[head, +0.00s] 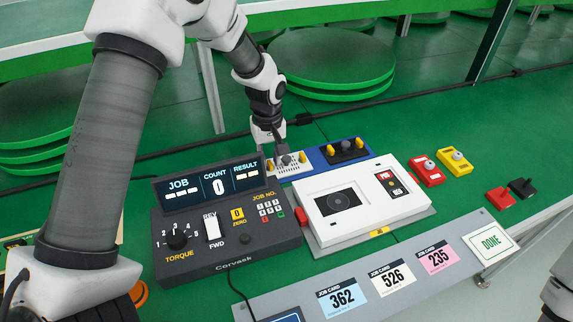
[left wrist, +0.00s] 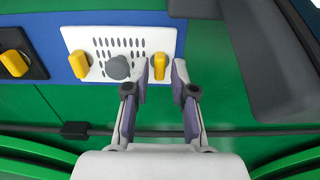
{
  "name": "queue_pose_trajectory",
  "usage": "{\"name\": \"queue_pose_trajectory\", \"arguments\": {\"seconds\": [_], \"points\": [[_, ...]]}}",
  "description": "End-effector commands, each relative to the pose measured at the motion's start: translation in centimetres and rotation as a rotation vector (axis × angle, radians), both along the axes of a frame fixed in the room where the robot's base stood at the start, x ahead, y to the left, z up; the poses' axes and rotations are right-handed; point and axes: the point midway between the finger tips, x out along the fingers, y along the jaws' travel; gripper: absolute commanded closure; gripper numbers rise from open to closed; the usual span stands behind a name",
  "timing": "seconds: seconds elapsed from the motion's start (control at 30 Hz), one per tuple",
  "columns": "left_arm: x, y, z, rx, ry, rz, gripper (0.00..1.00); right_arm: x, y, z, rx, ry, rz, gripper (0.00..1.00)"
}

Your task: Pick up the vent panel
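The vent panel (head: 297,168) is a white plate with dark slots, a grey knob and yellow clips at its ends. It lies in a blue holder (head: 322,160) behind the torque console. In the left wrist view the vent panel (left wrist: 88,42) shows at the top, its grey knob (left wrist: 118,68) left of my fingers. My left gripper (left wrist: 161,74) is open and empty. Its fingertips appear on either side of the panel's right yellow clip (left wrist: 159,62); I cannot tell whether they touch. In the head view my left gripper (head: 281,150) partly hides the panel. My right gripper is out of view.
A dark panel (head: 346,151) with yellow clips lies right of the vent panel. The torque console (head: 225,232) stands close in front. A white boxed unit (head: 362,214) is to the right, with red and yellow blocks (head: 427,172) beyond. Job cards (head: 392,276) lie along the front edge.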

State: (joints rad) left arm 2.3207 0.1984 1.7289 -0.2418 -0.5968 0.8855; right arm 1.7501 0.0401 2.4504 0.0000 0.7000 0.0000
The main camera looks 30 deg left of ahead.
Motion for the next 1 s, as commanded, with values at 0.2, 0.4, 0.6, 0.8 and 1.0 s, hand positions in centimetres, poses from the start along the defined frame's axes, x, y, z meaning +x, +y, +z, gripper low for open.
{"name": "queue_pose_trajectory", "arguments": {"seconds": [0.2, 0.4, 0.6, 0.8, 1.0], "points": [[0.0, 0.0, -1.2, 0.000, -0.001, 0.000, 0.75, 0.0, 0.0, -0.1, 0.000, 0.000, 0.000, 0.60], [0.0, 0.0, -1.2, 0.000, -0.001, 0.000, 1.00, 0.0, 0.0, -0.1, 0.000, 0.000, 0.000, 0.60], [0.0, 0.0, -1.2, 0.000, -0.001, 0.000, 1.00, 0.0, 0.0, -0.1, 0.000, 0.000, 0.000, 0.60], [0.1, 0.0, -0.9, 0.000, -0.003, 0.000, 1.00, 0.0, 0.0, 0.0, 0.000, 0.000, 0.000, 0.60], [0.1, 0.0, 1.3, 0.000, -0.006, 0.000, 1.00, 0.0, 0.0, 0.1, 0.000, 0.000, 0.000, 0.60]]}}
